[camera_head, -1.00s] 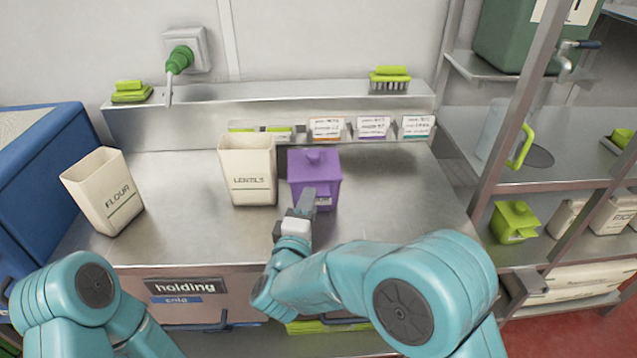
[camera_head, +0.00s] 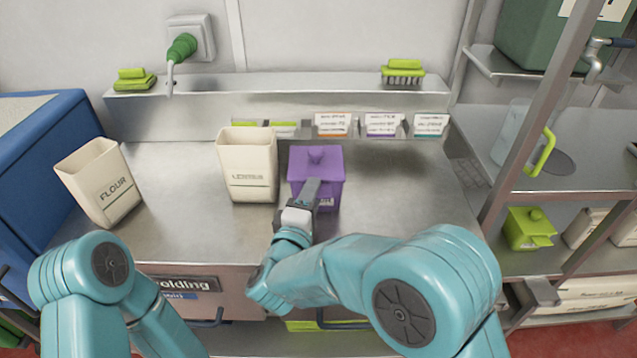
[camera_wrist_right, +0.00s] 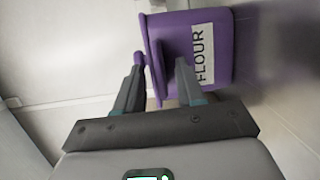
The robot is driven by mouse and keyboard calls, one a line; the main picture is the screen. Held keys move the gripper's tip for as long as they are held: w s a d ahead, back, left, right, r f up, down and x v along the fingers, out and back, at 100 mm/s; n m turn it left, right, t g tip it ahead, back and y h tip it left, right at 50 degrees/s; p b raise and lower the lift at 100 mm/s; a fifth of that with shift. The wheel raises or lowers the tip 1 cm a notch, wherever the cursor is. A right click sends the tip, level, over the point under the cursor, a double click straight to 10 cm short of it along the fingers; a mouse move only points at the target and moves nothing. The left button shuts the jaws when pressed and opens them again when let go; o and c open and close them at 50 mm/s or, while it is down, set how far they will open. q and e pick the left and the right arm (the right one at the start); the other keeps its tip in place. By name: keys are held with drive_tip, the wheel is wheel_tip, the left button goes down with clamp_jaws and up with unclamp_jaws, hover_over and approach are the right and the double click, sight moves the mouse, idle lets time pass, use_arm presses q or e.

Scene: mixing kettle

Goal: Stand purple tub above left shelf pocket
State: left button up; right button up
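The purple tub (camera_head: 328,164) stands upright and lidded on the steel counter, right of the lentils container. In the right wrist view the tub (camera_wrist_right: 235,60) shows turned sideways with a FLOUR label. My right gripper (camera_head: 312,188) is at the tub's front. In the right wrist view its two fingers (camera_wrist_right: 158,78) are apart, with part of the tub's lid edge between them; I see no firm grip. Card pockets line the back ledge: an orange-edged card (camera_head: 331,124) at left, a purple-edged one (camera_head: 383,124) and a teal-edged one (camera_head: 430,125). My left gripper is out of view.
A cream lentils container (camera_head: 247,165) stands close left of the tub. A tilted flour container (camera_head: 98,182) is at far left. A green brush (camera_head: 403,71) and green sponges (camera_head: 134,79) lie on the ledge (camera_head: 270,88). The counter right of the tub is clear.

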clamp_jaws()
drive_tip(key=shift+w+r, duration=0.1)
idle(1.2)
